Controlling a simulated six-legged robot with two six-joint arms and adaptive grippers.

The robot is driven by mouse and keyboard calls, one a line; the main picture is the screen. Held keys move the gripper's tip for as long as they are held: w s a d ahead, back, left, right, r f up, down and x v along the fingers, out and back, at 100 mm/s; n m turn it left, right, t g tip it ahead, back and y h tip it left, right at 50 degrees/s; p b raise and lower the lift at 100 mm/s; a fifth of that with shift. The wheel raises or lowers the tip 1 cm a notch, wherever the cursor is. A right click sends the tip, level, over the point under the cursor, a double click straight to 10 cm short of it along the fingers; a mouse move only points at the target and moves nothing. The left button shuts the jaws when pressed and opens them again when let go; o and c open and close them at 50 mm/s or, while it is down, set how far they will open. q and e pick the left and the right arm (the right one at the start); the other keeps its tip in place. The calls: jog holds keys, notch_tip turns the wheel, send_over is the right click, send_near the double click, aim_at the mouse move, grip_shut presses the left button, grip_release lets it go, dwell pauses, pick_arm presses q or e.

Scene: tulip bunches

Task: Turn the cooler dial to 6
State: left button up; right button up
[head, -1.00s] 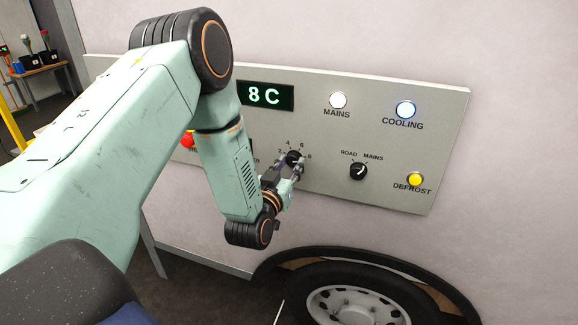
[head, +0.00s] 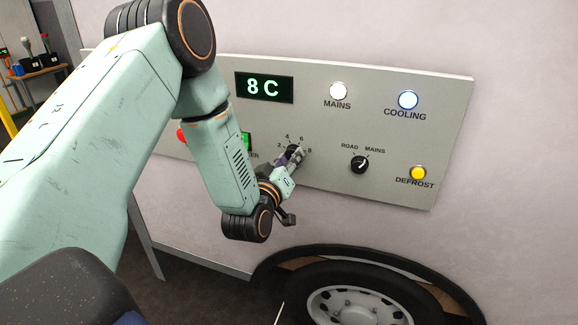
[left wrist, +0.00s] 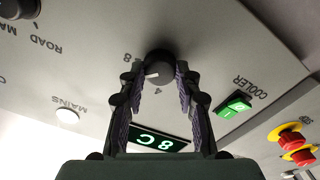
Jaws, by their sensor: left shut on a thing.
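The cooler dial (head: 293,150) is a round black knob on the grey panel (head: 325,185), with numbers 2, 4, 6 and 8 around it. My left gripper (head: 297,156) is at the dial, shut on it. In the left wrist view, upside down, the two fingers reach either side of the dial (left wrist: 158,64). Its white mark points left and slightly down in that view, towards the left finger; the number there is partly hidden, so the exact setting is unclear. The display (head: 264,87) reads 8 C. My right gripper is not in view.
A road/mains knob (head: 359,165) sits right of the dial, with a yellow defrost button (head: 418,173) beyond. The mains lamp (head: 339,91) and lit cooling lamp (head: 408,100) are above. A wheel (head: 355,300) is below.

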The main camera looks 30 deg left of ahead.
pick_arm(q)
jog(key=shift+n+b, duration=1.35)
jog(key=shift+n, duration=0.85)
jog(key=o, duration=1.1)
jog(key=shift+o, duration=0.2)
jog(key=shift+s, duration=0.15)
jog(key=v, duration=1.1)
jog(key=shift+s+d, duration=0.2)
jog(key=shift+s, duration=0.2)
